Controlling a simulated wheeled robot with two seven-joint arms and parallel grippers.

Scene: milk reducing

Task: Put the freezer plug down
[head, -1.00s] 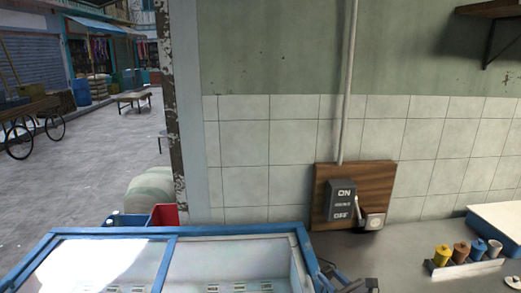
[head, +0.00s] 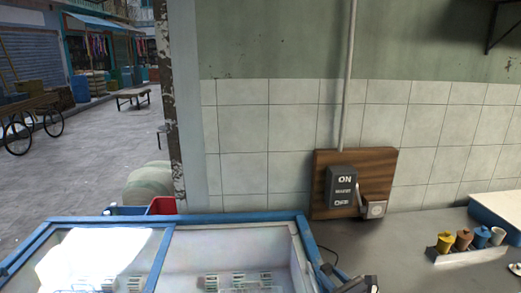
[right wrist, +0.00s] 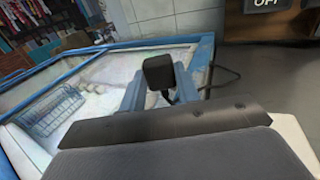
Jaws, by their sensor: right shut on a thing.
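The black freezer plug (right wrist: 158,71) is held between the blue fingertips of my right gripper (right wrist: 152,84) in the right wrist view. A dark cord (right wrist: 222,78) curves beside it at the right. In the head view my right gripper (head: 343,281) shows at the bottom edge, beside the right corner of the freezer; the plug is hard to make out there. The freezer (head: 306,240) has a blue rim and a glass top. The wall socket (head: 374,209) sits apart from the plug, at the lower right of a wooden board. My left gripper is out of view.
A grey switch box (head: 341,187) marked ON and OFF is on the wooden board (head: 380,165). A rack with several coloured jars (head: 464,240) stands at the right on the grey counter (head: 415,245). The counter between the rack and my gripper is clear.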

